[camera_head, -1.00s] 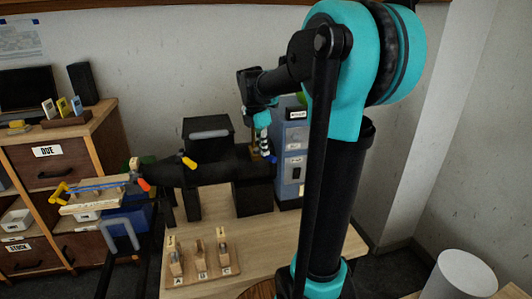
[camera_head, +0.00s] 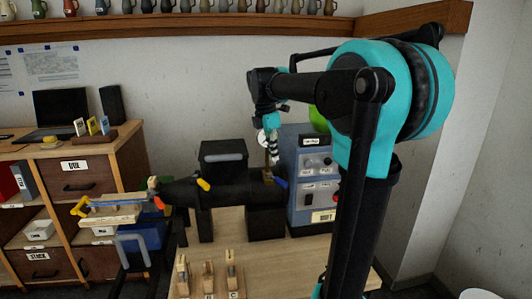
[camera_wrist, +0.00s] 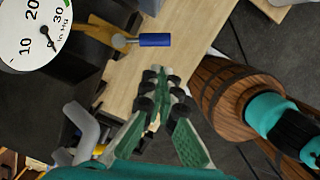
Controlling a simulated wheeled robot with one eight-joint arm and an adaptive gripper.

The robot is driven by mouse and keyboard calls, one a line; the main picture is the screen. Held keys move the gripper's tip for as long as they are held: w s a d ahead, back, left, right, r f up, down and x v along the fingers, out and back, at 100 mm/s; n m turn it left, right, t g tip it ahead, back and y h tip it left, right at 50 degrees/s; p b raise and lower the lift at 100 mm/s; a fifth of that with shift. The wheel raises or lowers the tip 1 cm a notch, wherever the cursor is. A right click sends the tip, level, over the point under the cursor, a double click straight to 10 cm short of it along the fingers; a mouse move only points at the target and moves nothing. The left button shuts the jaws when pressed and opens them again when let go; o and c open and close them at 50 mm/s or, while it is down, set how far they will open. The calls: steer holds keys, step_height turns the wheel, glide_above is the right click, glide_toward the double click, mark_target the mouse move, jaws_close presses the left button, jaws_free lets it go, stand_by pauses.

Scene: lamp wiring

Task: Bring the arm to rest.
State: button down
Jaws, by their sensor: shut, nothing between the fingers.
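My gripper (camera_head: 274,152) hangs, fingers down, in front of the wall, above the right part of the black machine (camera_head: 225,190) and just left of the blue cabinet (camera_head: 305,185). My arm is raised and bent, reaching left from its shoulder at the right. In the wrist view the green fingers of my gripper (camera_wrist: 160,78) are closed together with nothing between them. Below them are the wooden bench top (camera_wrist: 130,75) and dark floor.
The wrist view shows a dial gauge (camera_wrist: 35,30), a blue-handled brass valve (camera_wrist: 153,40) and a wooden barrel (camera_wrist: 225,92) beside the bench. A board with small lettered wooden pieces (camera_head: 208,280) lies on the bench. A wooden drawer unit (camera_head: 75,205) stands at left.

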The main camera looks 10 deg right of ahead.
steer(key=s+f+m+t+y, duration=0.1)
steer(key=s+f+m, duration=0.9)
steer(key=f, duration=0.3)
steer(key=s+f+m+t+y, duration=0.1)
steer(key=s+f+m+t, duration=0.1)
steer(key=s+f+m, duration=0.9)
step_height(320, 180, down, 3)
steer(key=shift+s+d+f+t, duration=0.1)
steer(key=shift+s+d+t, duration=0.2)
steer(key=shift+s+d, duration=0.25)
